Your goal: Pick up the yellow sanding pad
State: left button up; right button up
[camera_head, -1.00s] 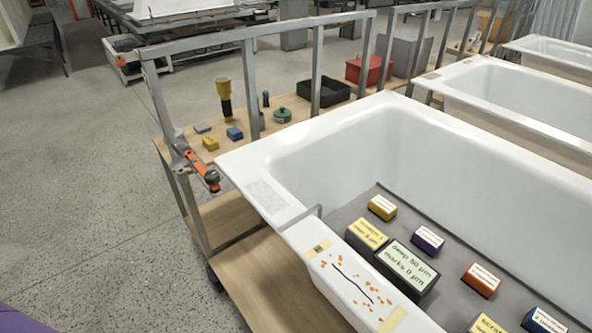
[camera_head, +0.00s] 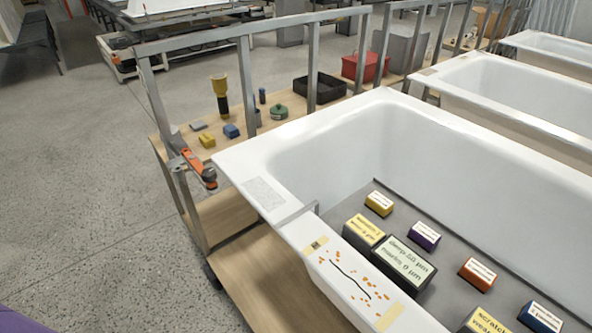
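A small yellow block (camera_head: 207,140), which looks like the sanding pad, lies on the wooden shelf (camera_head: 182,142) behind the near end of the white bathtub. A blue block (camera_head: 231,131) lies just right of it and a grey one (camera_head: 198,126) lies behind it. A metal rail frame stands around the shelf. Yellow blocks with printed labels (camera_head: 379,203) also lie inside the tub. Neither of my grippers is in view.
The white bathtub (camera_head: 262,152) fills the right side. A yellow-topped dark tool (camera_head: 220,96), a green round item (camera_head: 279,111), a black tray (camera_head: 321,88) and a red box (camera_head: 364,67) stand on the shelf. An orange-handled tool (camera_head: 196,165) is at the frame's corner post. Open floor lies left.

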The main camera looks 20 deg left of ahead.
aim_at(379, 205)
jog(key=i+j, duration=0.15)
jog(key=j, duration=0.2)
jog(key=i+j, duration=0.15)
jog(key=j, duration=0.2)
jog(key=i+j, duration=0.15)
jog(key=j, duration=0.15)
jog(key=i+j, duration=0.15)
jog(key=j, duration=0.2)
